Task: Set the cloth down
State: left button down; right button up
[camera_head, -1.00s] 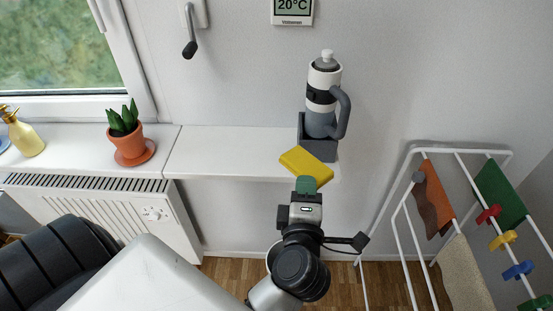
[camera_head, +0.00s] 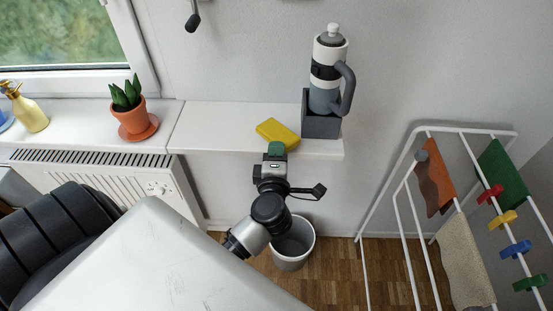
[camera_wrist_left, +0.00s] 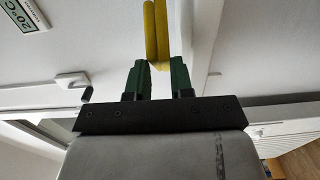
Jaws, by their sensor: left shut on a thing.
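The yellow cloth (camera_head: 278,133) is folded into a flat pad. In the head view it shows over the front part of the white shelf (camera_head: 215,120), left of the grey holder. I cannot tell whether it touches the shelf. My left gripper (camera_head: 276,149) is shut on its near edge, with green fingertips. In the left wrist view the cloth (camera_wrist_left: 157,30) shows edge-on as two yellow layers between the fingers of my left gripper (camera_wrist_left: 159,74). My right gripper is not in view.
A grey holder (camera_head: 321,127) with a bottle (camera_head: 326,85) stands on the shelf's right end. A potted plant (camera_head: 131,112) stands on the sill at left. A bin (camera_head: 293,248) is on the floor below. A drying rack (camera_head: 399,225) stands at right. The shelf's left part is clear.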

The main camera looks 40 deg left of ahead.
pick_arm(q)
notch_tip(320, 180, down, 2)
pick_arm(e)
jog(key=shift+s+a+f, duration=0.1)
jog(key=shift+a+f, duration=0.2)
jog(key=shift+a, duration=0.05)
pick_arm(q)
jog(key=shift+f, duration=0.15)
jog(key=c, duration=1)
grip_release()
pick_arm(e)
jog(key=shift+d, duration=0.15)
pick_arm(q)
jog(key=b+v, duration=0.2)
jog(key=v, duration=1)
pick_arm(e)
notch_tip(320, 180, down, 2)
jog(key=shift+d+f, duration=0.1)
